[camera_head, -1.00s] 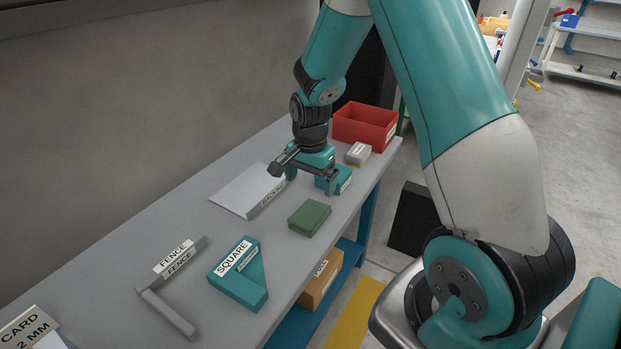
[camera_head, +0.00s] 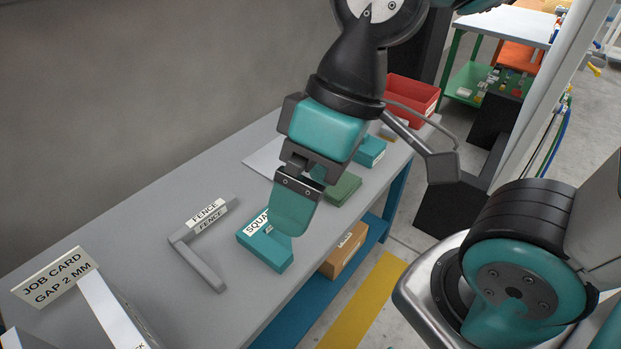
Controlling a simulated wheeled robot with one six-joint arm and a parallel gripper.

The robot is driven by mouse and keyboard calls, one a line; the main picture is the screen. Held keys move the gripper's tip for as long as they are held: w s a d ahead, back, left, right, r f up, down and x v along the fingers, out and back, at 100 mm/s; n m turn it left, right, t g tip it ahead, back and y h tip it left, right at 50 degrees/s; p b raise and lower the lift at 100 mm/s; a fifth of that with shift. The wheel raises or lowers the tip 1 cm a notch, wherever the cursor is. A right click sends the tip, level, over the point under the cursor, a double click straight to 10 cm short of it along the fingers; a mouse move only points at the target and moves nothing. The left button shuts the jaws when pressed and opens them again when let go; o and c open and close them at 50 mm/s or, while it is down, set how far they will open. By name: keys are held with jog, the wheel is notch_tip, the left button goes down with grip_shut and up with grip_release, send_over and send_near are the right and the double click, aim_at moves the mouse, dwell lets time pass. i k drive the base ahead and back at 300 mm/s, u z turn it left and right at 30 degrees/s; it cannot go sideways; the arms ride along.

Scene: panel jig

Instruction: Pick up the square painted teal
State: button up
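The teal square (camera_head: 262,250) is a thick L-like piece lying on the grey bench, with a white label of which only "SQUA" shows. My gripper (camera_head: 291,222) is in front of it in the picture, with its teal finger pointing down and covering the right part of the label. The fingertip looks over or close to the square; I cannot tell if they touch. I see the fingers side-on, so the gap between them is hidden.
The grey fence (camera_head: 203,262) lies left of the square. A green block (camera_head: 343,190), a teal block (camera_head: 371,151) and a red bin (camera_head: 412,100) stand farther back. A job card (camera_head: 56,277) stands at the left. A brown box (camera_head: 343,250) is on the lower shelf.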

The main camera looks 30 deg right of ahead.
aim_at(274, 247)
jog(key=k, duration=0.5)
jog(key=z, duration=2.2)
jog(key=i, duration=1.4)
jog(key=u, duration=4)
